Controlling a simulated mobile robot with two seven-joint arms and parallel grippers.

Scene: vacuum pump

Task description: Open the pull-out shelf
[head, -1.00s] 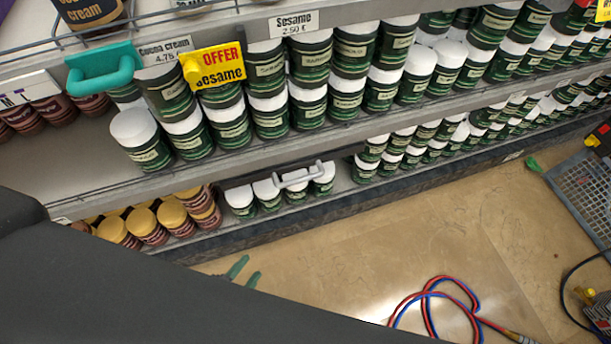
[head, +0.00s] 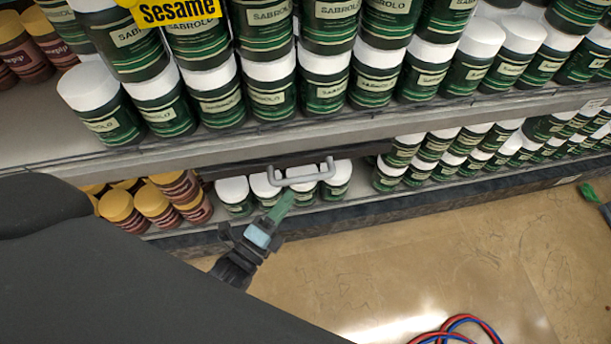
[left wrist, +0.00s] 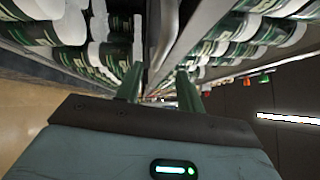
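The pull-out shelf (head: 232,170) shows as a thin dark front edge under the middle store shelf in the head view. A light grey handle (head: 304,175) sticks out from its front. My left gripper (head: 284,206) is just below the handle, its green fingertips close to the handle's left end. In the left wrist view the two green fingers (left wrist: 158,88) stand apart with a gap between them. A light grey curved bar (left wrist: 165,35), which looks like the handle, shows beyond the gap. I cannot tell whether the fingers touch it.
Green jars (head: 268,95) with white lids fill the shelf above. More jars stand on the bottom shelf (head: 390,200) behind and beside the handle. The tan floor (head: 400,260) in front is clear, except for a red and blue hose (head: 462,325) at the bottom.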

